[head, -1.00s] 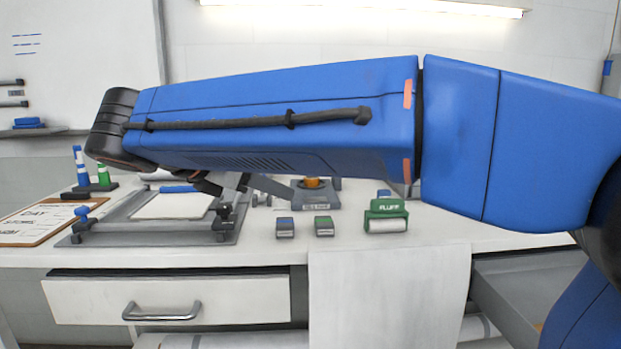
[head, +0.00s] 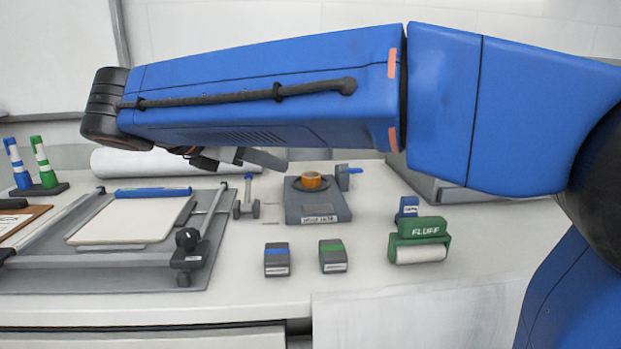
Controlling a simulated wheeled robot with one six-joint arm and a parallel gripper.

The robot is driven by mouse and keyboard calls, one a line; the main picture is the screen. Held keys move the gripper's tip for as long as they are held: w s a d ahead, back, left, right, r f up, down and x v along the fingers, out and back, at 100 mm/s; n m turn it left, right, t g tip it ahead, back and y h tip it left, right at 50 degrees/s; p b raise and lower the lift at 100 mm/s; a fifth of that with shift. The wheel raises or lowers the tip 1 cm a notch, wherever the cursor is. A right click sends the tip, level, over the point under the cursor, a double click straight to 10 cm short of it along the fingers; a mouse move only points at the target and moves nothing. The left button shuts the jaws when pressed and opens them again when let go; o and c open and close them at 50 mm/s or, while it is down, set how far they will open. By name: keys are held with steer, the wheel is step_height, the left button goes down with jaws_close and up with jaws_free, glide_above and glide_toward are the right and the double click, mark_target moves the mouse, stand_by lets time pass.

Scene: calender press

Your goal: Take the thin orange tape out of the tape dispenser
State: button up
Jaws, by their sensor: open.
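The tape dispenser (head: 318,207) is a grey block with a small front label, standing on the white table right of the picture's middle left. The orange tape (head: 312,180) is a small ring lying flat in the round seat on its top. My gripper (head: 236,159) shows only in part below my blue forearm, left of the dispenser and apart from the tape. It is open and holds nothing that I can see. The forearm hides the rest of it.
A grey frame press with a white sheet (head: 130,222) stands at left. Two small labelled blocks (head: 277,260) (head: 333,256) lie in front of the dispenser. A green FLUFF roller (head: 419,240) stands at right. A white roll (head: 125,162) lies behind.

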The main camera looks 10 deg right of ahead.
glide_toward(307, 187)
steer(key=w+d, duration=0.2)
steer(key=w, duration=0.1)
steer(key=shift+w+d+r, duration=0.1)
steer(key=shift+d+r, duration=0.1)
steer(key=shift+r, duration=0.1)
steer(key=shift+x, duration=3.05)
steer(key=shift+w+r, duration=0.1)
steer(key=shift+r, duration=0.05)
steer(key=c, duration=0.7)
